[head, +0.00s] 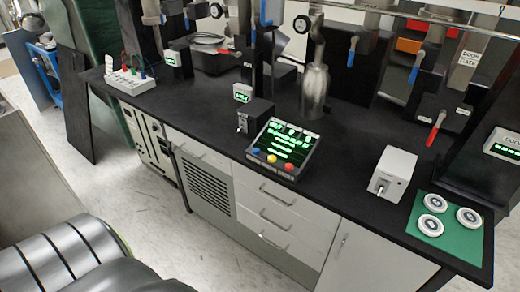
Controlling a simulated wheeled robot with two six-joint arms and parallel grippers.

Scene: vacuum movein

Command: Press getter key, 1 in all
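No label for a getter key can be read in the head view, so I cannot tell which part it is. A black control box (281,148) with a lit green display stands near the bench's front edge. Its front carries a blue button (256,151), a yellow button (272,158) and a red button (289,167). Left of it is a small black box (256,115) with a metal switch-like part on its front. A white box (394,172) with a small lever stands further right. Neither of my grippers is in view.
The black bench top (340,168) is clear between the control box and the white box. A green mat (447,228) with white discs lies at the right corner. Metal pipework and valve handles rise behind.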

